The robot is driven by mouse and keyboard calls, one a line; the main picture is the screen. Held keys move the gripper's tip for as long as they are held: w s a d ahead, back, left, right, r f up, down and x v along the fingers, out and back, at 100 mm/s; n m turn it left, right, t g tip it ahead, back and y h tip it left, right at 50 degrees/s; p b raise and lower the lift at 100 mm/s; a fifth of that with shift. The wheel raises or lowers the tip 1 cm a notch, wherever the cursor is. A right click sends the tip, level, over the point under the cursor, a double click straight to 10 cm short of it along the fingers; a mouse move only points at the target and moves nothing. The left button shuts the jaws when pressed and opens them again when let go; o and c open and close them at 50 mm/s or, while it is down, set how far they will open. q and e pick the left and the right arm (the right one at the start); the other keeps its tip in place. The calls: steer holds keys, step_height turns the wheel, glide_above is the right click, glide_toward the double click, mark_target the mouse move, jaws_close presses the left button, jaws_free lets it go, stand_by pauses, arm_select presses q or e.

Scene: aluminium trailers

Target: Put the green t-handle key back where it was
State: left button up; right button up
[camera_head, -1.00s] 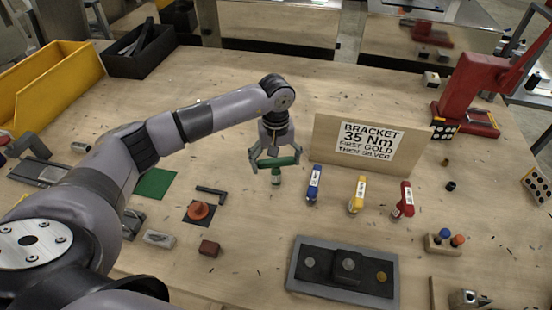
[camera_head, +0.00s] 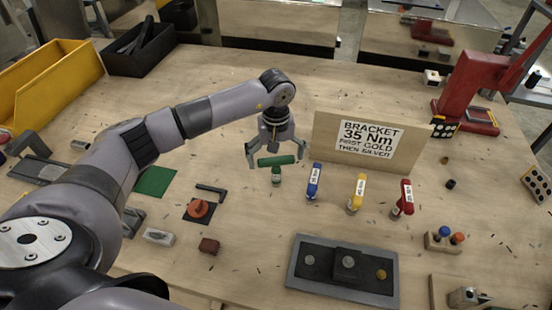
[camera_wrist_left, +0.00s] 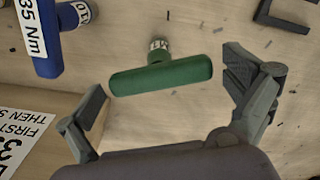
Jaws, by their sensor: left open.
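The green t-handle key (camera_head: 276,161) stands upright on the wooden table, left of the blue t-handle key (camera_head: 313,181), with its crossbar on top. My left gripper (camera_head: 275,160) is open just above and around the crossbar. In the left wrist view the green key (camera_wrist_left: 160,76) lies between the spread fingers of my left gripper (camera_wrist_left: 165,105), with a gap on both sides. The lower end of its shaft is partly hidden by the crossbar there. My right gripper is not in view.
A yellow key (camera_head: 357,193) and a red key (camera_head: 403,199) continue the row to the right. A sign board (camera_head: 366,145) stands close behind. A grey plate with bolts (camera_head: 343,272) is in front. A black L-shaped tool (camera_head: 211,190) lies to the left.

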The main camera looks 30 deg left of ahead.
arm_select(q)
step_height(320, 180, up, 12)
steer(key=b, duration=0.3)
steer(key=shift+f+b, duration=0.25)
steer(key=shift+b, duration=0.1)
